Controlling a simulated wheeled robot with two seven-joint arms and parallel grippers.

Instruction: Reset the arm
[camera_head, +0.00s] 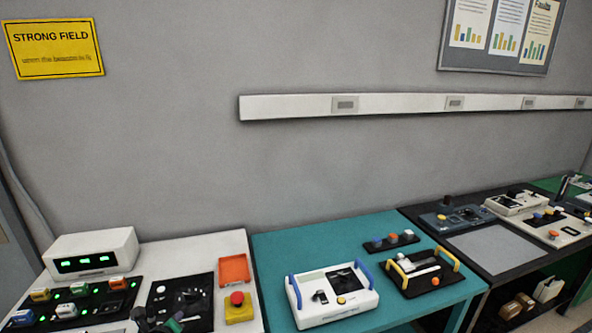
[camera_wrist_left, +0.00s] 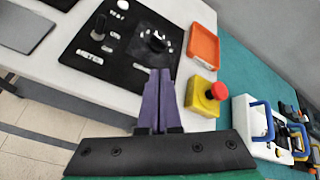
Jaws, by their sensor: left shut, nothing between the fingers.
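My left gripper (camera_head: 163,322) shows at the bottom edge of the head view, low in front of the black knob panel (camera_head: 160,294) on the white table. In the left wrist view its two purple fingers (camera_wrist_left: 159,74) are pressed together with nothing between them. Their tips overlap the near edge of the black panel in that view, below its dark knob (camera_wrist_left: 157,41); I cannot tell the height above it. The rest of the left arm is out of frame. My right gripper is in neither view.
A yellow box with a red button (camera_head: 238,306) and an orange tray (camera_head: 234,269) sit right of the panel. A white unit with green displays (camera_head: 92,253) and a black board (camera_head: 72,303) with coloured blocks stand left. A teal table (camera_head: 290,250) with instruments adjoins.

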